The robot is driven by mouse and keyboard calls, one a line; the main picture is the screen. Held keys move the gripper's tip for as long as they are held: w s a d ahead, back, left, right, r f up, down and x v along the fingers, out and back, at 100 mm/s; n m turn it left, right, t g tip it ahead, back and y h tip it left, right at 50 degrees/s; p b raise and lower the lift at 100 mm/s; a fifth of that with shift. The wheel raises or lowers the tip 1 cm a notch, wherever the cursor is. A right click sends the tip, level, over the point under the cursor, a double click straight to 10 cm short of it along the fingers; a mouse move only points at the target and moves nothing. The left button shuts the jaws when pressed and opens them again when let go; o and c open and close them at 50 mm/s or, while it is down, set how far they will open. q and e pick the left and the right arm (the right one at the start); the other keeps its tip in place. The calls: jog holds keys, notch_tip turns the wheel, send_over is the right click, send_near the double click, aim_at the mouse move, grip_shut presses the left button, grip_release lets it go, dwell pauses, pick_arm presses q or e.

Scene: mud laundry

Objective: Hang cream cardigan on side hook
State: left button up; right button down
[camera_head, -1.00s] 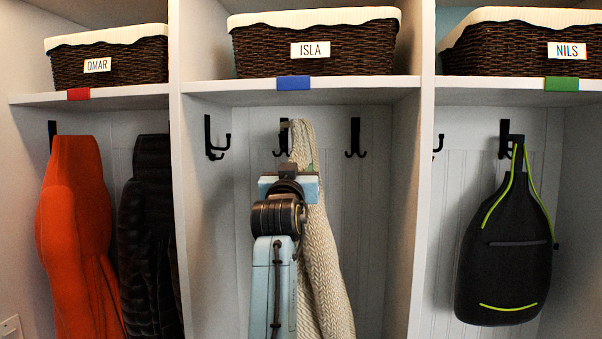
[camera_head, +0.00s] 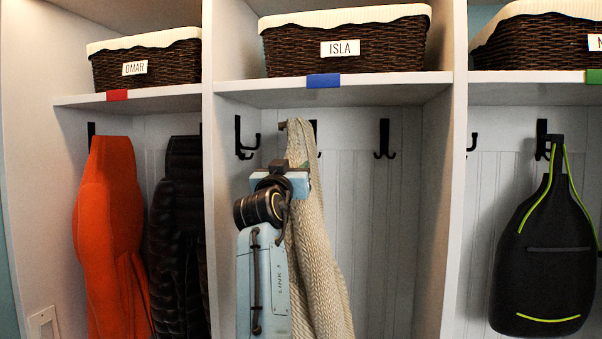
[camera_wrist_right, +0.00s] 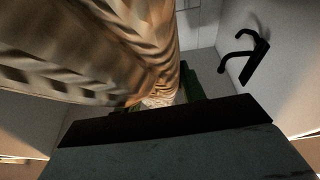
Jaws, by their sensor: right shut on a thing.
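The cream cardigan (camera_head: 318,255), a chunky knit, hangs in front of the middle cubby. My right gripper (camera_head: 284,168) is shut on it just below its narrow top. In the right wrist view the cardigan (camera_wrist_right: 110,45) fills the upper left, and the gripper's fingertips are hidden by its folds. The black side hook (camera_head: 243,142) is on the cubby's left wall. The cardigan's top is to the right of that hook and apart from it in the picture. A black hook (camera_wrist_right: 246,58) also shows bare at the upper right of the wrist view. My left gripper is out of view.
The middle back hook (camera_head: 315,128) is partly behind the cardigan; another back hook (camera_head: 384,140) is bare. Dividers (camera_head: 453,180) bound the cubby, with a shelf (camera_head: 400,84) above. An orange coat (camera_head: 105,235) and black jacket (camera_head: 178,240) hang left, a black bag (camera_head: 545,255) right.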

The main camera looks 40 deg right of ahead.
jog(key=w+a+b, duration=0.1)
jog(key=w+a, duration=0.4)
jog(key=shift+w, duration=0.3)
dwell(0.4)
jog(key=shift+r, duration=0.1)
jog(key=shift+s+r+b, duration=0.2)
jog(key=shift+s+b, duration=0.15)
jog(key=shift+b, duration=0.05)
dwell(1.2)
jog(key=shift+d+f, duration=0.1)
jog(key=shift+f, duration=0.1)
jog(key=shift+f+b, duration=0.35)
jog(key=shift+b, duration=0.15)
jog(key=shift+f+b, duration=0.25)
jog(key=shift+b, duration=0.05)
dwell(0.8)
